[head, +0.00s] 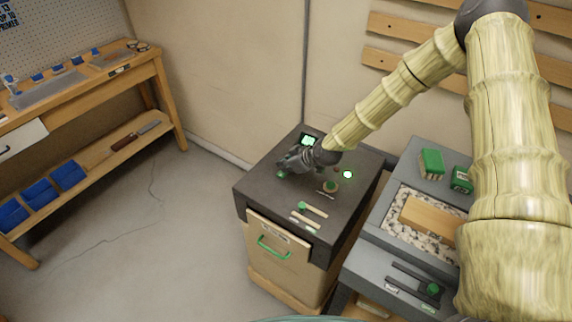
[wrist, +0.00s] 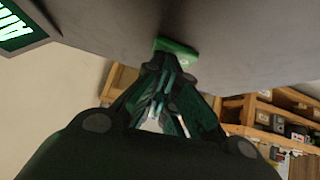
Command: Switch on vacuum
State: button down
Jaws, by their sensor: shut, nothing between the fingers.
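A dark-topped cabinet (head: 262,192) carries several green controls; their labels are too small to read, so I cannot tell which one is the vacuum switch. My gripper (head: 285,165) is shut and empty, low over the far left part of the top. A small green control (head: 282,174) lies right by the fingertips. In the wrist view a green block (wrist: 175,47) sits just beyond the tips of my gripper (wrist: 165,68); I cannot tell whether they touch. A green knob (head: 330,187), a lit round lamp (head: 347,174) and a green-ended lever (head: 312,209) are nearer the front and right.
A lit green display (head: 309,140) stands behind my gripper; part of it shows in the wrist view (wrist: 18,28). A grey bench (head: 408,172) with a pebble tray and green boxes stands at right. A wooden workbench (head: 150,75) is at left.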

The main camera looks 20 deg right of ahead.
aim_at(284, 175)
jog(key=shift+s+a, duration=0.3)
jog(key=shift+a, duration=0.15)
jog(key=shift+r, duration=0.1)
notch_tip(284, 175, up, 4)
jog(key=shift+s+a+r+p, duration=0.1)
jog(key=shift+p, duration=1.1)
jog(key=shift+s+b, duration=0.3)
jog(key=shift+b, duration=0.15)
jog(key=b+v, duration=0.2)
jog(key=v, duration=0.7)
jog(key=shift+s+b, duration=0.25)
jog(key=shift+b, duration=0.05)
jog(key=shift+r, duration=0.1)
jog(key=shift+w, duration=0.1)
